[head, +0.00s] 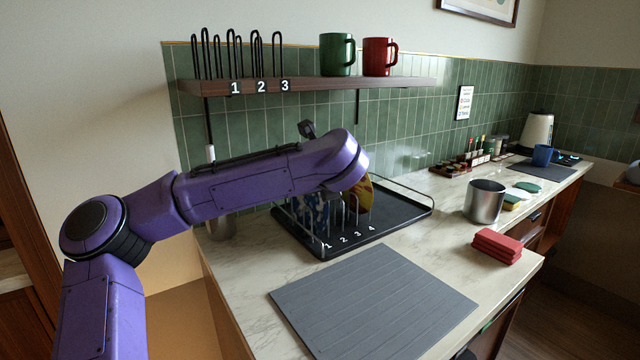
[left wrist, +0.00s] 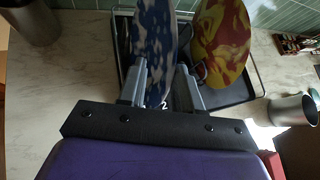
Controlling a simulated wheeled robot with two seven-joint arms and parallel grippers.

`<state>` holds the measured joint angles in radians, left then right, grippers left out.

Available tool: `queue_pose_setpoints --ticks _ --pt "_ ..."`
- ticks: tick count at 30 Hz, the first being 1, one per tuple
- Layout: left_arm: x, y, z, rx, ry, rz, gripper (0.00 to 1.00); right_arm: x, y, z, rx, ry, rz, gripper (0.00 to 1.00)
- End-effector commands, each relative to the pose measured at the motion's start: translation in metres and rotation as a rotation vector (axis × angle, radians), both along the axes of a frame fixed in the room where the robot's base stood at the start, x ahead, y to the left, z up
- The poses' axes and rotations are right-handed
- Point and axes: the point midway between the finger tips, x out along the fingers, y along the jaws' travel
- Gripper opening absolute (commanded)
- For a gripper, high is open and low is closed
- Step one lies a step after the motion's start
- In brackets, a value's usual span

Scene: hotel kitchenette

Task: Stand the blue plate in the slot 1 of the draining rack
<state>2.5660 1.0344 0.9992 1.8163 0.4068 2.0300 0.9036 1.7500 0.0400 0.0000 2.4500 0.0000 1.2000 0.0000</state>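The blue-and-white plate (head: 312,212) stands on edge at the left end of the draining rack (head: 402,217), by the label 1. In the left wrist view the blue plate (left wrist: 158,40) shows nearly edge-on between the fingers of my left gripper (left wrist: 162,75). The fingers are apart, with a gap beside the plate's right side. My left arm hides the plate's top and the gripper in the head view. The plate's lower edge is partly hidden, so its exact seating cannot be told. My right gripper is not in view.
A red-and-yellow plate (left wrist: 222,42) stands in the rack to the right. A grey mat (head: 374,303) lies in front. A metal canister (head: 485,202) and red cloths (head: 497,246) are at right. A shelf (head: 410,82) with mugs and hooks hangs above.

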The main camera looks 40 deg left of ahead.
Motion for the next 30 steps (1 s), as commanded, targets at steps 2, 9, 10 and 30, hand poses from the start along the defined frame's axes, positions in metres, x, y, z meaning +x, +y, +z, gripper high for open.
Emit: queue_pose_setpoints --ticks 2,9,10,30 --pt "-0.001 -0.002 0.001 0.0 0.0 0.0 0.34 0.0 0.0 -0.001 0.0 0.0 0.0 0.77" --pt "-0.027 -0.032 0.026 0.004 -0.006 -0.002 0.34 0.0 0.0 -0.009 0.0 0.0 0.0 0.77" --pt "-0.032 -0.037 0.03 0.003 -0.006 -0.002 0.34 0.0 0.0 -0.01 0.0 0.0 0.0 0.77" --pt "-0.059 -0.067 0.057 0.001 -0.001 -0.001 0.34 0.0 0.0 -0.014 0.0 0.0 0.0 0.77"
